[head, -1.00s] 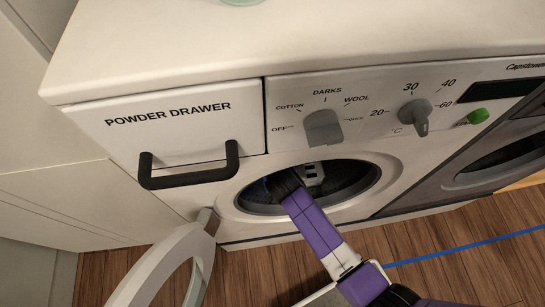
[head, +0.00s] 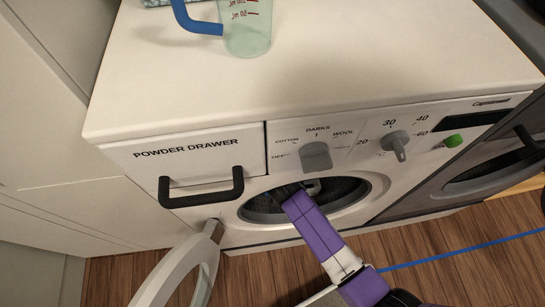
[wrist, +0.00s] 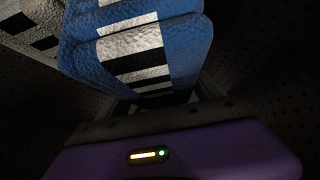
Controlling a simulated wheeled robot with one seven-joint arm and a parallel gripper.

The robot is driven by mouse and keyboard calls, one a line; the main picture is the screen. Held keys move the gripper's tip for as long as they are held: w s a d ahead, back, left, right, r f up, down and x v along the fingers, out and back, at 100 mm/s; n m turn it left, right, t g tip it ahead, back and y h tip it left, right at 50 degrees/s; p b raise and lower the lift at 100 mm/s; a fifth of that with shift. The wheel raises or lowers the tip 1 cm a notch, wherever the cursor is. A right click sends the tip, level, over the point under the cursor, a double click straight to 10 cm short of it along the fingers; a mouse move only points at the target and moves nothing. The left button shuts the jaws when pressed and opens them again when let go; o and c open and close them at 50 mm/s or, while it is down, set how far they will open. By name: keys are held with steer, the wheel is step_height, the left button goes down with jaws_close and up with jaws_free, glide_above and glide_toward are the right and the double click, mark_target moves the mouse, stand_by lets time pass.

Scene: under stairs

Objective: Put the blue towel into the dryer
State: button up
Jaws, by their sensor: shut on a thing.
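The blue towel (wrist: 130,45), with black and white bands, fills the upper middle of the wrist view, inside a dark perforated drum. My gripper (wrist: 163,104) is shut on it at its near end; the fingertips are partly in shadow. In the head view my purple wrist (head: 312,222) reaches into the round opening of the white machine (head: 205,146) marked POWDER DRAWER, hiding the towel and the fingers. The dark grey machine (head: 425,185) on the right, possibly the dryer, has a round door that looks shut.
The white machine's open door (head: 172,272) hangs at the lower left. A measuring jug (head: 247,30) with a blue handle stands on top. A white and black cloth (wrist: 25,40) lies left of the towel in the drum. Wooden floor with a blue line (head: 460,250) is clear at right.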

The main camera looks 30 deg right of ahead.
steer(key=s+a+b, duration=0.3)
steer(key=s+a, duration=0.1)
steer(key=s, duration=1)
steer(key=s+a+b, duration=0.3)
steer(key=s+a, duration=0.1)
steer(key=s, duration=1)
steer(key=s+a+b, duration=0.4)
steer(key=s+a, duration=0.1)
steer(key=s, duration=1)
steer(key=shift+a, duration=0.1)
steer(key=o, duration=0.8)
steer(key=c, duration=1.3)
